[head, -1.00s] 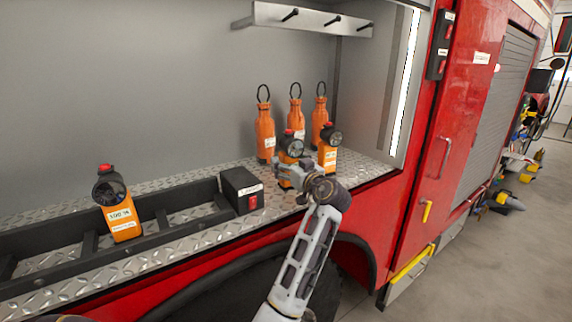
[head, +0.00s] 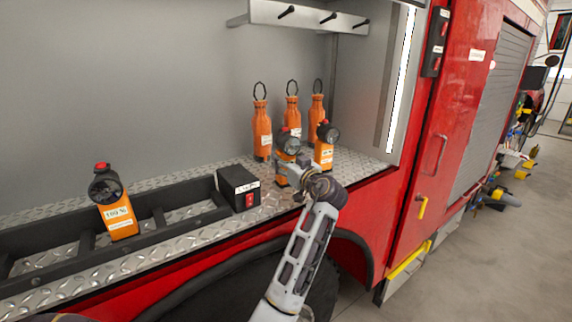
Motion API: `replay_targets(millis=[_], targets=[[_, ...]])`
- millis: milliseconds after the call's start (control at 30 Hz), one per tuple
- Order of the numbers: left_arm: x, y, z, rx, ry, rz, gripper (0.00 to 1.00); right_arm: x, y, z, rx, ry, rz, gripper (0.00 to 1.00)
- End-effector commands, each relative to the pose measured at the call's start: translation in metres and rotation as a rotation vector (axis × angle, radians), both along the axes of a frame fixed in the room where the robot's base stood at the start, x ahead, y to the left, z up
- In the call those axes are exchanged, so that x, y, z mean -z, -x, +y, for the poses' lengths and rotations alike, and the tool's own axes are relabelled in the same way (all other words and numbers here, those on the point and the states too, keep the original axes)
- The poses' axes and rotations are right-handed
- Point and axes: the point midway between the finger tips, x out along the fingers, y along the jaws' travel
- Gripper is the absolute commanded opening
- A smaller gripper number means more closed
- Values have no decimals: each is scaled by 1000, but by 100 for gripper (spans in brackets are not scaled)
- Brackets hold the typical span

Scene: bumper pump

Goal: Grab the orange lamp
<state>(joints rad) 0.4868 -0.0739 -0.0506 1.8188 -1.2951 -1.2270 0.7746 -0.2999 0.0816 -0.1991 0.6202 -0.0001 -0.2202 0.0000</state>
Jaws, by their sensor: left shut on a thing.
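An orange lamp (head: 289,145) with a black round head stands on the metal shelf, partly hidden by my left gripper (head: 282,168). The left gripper is shut on this lamp's body; its fingers are hard to make out. A second orange lamp (head: 324,154) stands just to the right of it, apart from the gripper. A third orange lamp (head: 119,213) with a red top and a white label stands at the left in the black rack. My right gripper is not in view.
Several orange bottles with black loops (head: 262,133) stand behind the held lamp. A black box with a red switch (head: 238,189) sits left of the gripper, by the black rack (head: 186,221). A grey rail with pegs (head: 305,20) is above. The red truck side (head: 408,170) is to the right.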

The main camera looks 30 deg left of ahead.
Motion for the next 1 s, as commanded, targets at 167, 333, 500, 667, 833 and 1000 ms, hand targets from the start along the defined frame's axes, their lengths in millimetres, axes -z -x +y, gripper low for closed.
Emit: replay_targets(millis=[167, 333, 500, 667, 833, 1000], targets=[[-2, 0, 0, 0, -2, -3, 10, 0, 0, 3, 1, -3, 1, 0], [-3, 0, 0, 0, -2, -3, 10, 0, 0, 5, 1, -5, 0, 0], [-9, 0, 0, 0, -2, -5, 10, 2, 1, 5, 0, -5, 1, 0], [-21, 0, 0, 0, -1, -6, 10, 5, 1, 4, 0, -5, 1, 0], [-39, 0, 0, 0, -1, -6, 10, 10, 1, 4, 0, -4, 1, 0], [-59, 0, 0, 1, 0, -7, 10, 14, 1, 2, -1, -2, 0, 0]])
